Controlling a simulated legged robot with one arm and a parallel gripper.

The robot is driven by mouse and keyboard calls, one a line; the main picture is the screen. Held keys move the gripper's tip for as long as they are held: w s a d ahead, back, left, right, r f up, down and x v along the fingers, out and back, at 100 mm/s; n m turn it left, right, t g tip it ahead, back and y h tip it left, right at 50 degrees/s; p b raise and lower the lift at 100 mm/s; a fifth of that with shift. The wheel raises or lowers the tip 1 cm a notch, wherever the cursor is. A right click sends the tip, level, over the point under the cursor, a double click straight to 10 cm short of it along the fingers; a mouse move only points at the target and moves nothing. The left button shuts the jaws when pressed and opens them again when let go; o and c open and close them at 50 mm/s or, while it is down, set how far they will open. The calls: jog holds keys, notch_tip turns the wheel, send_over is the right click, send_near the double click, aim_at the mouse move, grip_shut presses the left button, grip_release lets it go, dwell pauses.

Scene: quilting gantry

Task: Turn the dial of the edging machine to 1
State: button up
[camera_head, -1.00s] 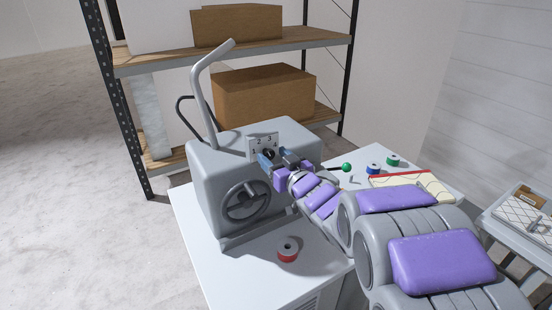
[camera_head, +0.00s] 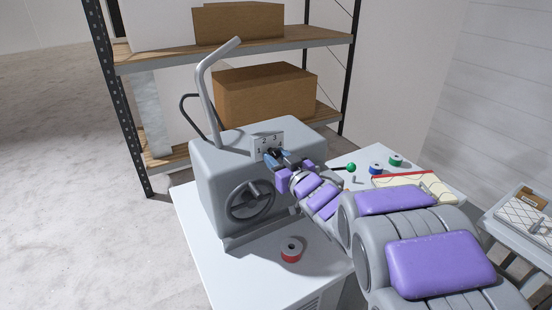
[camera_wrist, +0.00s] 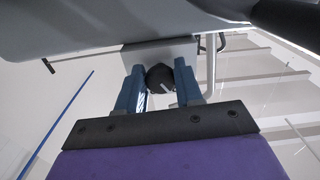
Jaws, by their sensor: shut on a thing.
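The grey edging machine (camera_head: 215,190) stands on a white cabinet top. A pale plate (camera_head: 268,141) with small digits, 2 and 3 among them, is on its upper front. The black dial (camera_wrist: 160,76) sits between my gripper's two blue fingers in the wrist view, with a short white mark on it. My gripper (camera_head: 274,156) is shut on the dial, its fingers on either side. In the head view the fingers mostly hide the dial, and I cannot tell which digit its mark points to.
A handwheel (camera_head: 250,202) is on the machine's front, and a bent grey bar (camera_head: 205,95) rises from its top. A red spool (camera_head: 291,250) stands in front. Blue (camera_head: 376,169) and green (camera_head: 395,160) spools and a green-knobbed lever (camera_head: 350,167) are to the right.

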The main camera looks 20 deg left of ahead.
jog(key=n, duration=0.4)
jog(key=shift+w+r+n+b, duration=0.1)
jog(key=shift+r+n+b, duration=0.1)
jog(key=shift+n+b, duration=0.15)
jog(key=shift+r+n+b, duration=0.1)
jog(key=shift+n+b, duration=0.7)
jog(key=shift+n, duration=1.45)
jog(key=o, duration=0.9)
jog(key=shift+a, duration=0.1)
jog(key=shift+o, duration=0.6)
jog(key=shift+f, duration=0.2)
